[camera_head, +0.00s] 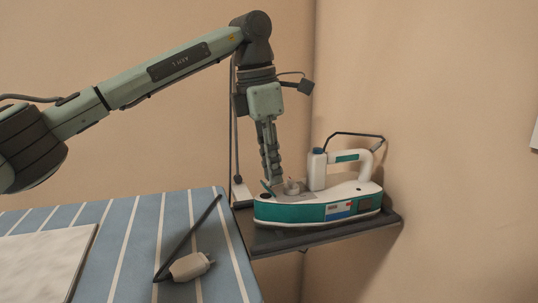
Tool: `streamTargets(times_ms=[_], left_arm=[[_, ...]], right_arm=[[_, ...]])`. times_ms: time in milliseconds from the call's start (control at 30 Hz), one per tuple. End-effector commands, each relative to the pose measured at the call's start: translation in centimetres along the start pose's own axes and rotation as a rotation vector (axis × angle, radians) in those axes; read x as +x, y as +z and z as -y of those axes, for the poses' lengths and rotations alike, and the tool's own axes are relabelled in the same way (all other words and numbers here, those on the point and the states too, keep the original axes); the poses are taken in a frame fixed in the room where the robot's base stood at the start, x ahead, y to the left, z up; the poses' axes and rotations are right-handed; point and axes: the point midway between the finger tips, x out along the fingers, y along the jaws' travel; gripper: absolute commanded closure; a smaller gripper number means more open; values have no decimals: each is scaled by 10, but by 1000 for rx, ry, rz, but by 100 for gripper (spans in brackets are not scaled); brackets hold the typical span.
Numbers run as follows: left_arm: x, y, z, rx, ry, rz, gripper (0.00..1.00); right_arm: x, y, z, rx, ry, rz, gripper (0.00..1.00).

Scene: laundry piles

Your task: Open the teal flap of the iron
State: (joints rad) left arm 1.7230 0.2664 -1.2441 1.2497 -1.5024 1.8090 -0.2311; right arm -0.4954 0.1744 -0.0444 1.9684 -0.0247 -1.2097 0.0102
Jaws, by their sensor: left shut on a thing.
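The iron (300,212) is white and teal and stands on a dark shelf in the corner, its handle to the right. The small teal flap (266,188) is at its left front end and looks tilted up. My left gripper (271,180) points down over that end, its fingers shut on the flap. The fingers partly hide the flap, so how far it is raised is hard to tell. My right gripper is not in view.
The dark shelf (270,243) adjoins a blue striped ironing board (130,245). A grey plug with a dark cord (190,266) lies on the board, near a pale flat slab (45,265) at left. Walls stand close behind and right of the iron.

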Motion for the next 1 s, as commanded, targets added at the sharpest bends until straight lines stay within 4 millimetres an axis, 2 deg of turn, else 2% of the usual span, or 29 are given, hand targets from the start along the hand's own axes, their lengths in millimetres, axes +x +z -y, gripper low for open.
streamTargets(times_ms=[33,200,300,400,700,1000], left_arm=[[-6,3,0,0,1,-20,100],[-5,9,0,0,1,-111,100],[-3,12,0,1,3,-178,100],[0,16,0,-1,4,-248,100],[6,25,0,-2,7,-437,100],[9,28,0,-2,5,-535,100]], right_arm=[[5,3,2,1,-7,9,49],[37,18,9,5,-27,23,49],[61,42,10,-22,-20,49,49],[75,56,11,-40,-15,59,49],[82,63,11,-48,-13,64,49],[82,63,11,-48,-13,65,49]])
